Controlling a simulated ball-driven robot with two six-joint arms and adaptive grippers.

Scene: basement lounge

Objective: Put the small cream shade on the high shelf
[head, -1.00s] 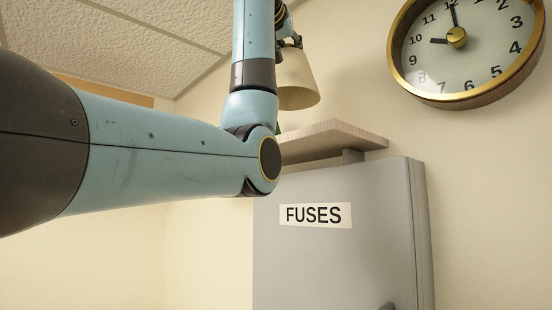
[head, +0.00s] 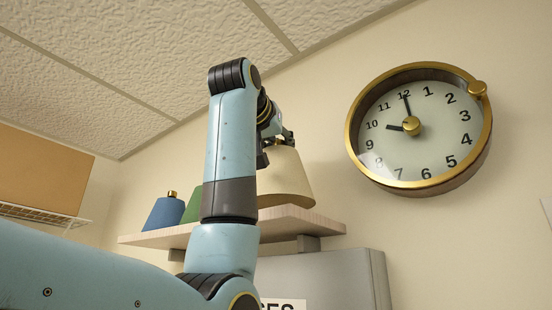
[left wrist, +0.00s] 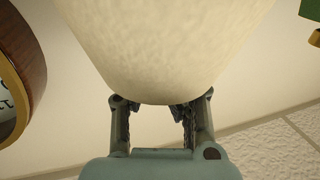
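The small cream shade (head: 288,182) is upright at the right part of the high shelf (head: 284,224), its lower rim close to the shelf's edge. I cannot tell whether it touches the board. My left gripper (head: 276,143) is at the shade's narrow top end. In the left wrist view the shade (left wrist: 165,50) fills the upper middle, and the gripper's fingers (left wrist: 156,108) close in behind its narrow end. The tips and what they grip are hidden by the shade. My right gripper is not in view.
A blue shade (head: 165,214) and a partly hidden green shade (head: 193,204) stand on the shelf's left part. A grey fuse box (head: 335,280) is below the shelf. A gold-rimmed wall clock (head: 418,130) hangs to the right. The ceiling (head: 150,60) is above.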

